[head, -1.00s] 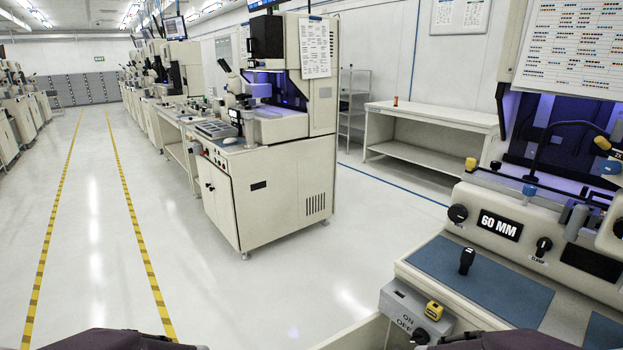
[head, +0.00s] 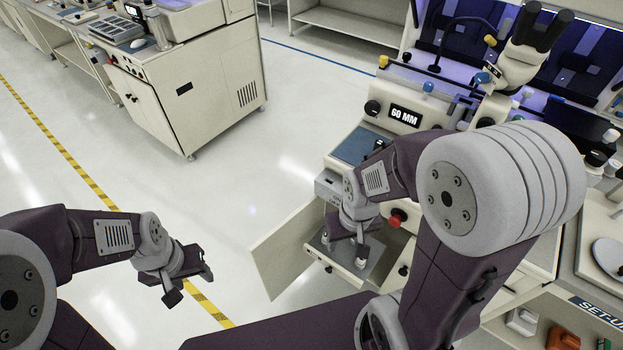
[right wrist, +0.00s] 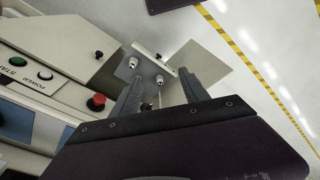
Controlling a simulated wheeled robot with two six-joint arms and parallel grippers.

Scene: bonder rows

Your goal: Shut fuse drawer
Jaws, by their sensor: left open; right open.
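The fuse drawer (head: 378,262) is a grey tray pulled out of the front of the 60 MM machine, low down. Two white-capped fuses stand on it. In the right wrist view the drawer (right wrist: 147,66) shows its fuses and a dark handle at its outer edge. My right gripper (head: 346,238) is open above the drawer and hides part of it. In the right wrist view its two fingers (right wrist: 160,88) are apart with nothing held between them; I cannot tell whether they touch the drawer. My left gripper (head: 190,278) is open and empty over the floor at the left.
A beige panel (head: 282,248) stands swung out left of the drawer. A red button (head: 397,217) is on the machine front, near my right arm; it also shows in the right wrist view (right wrist: 96,102). The floor between the machines is clear.

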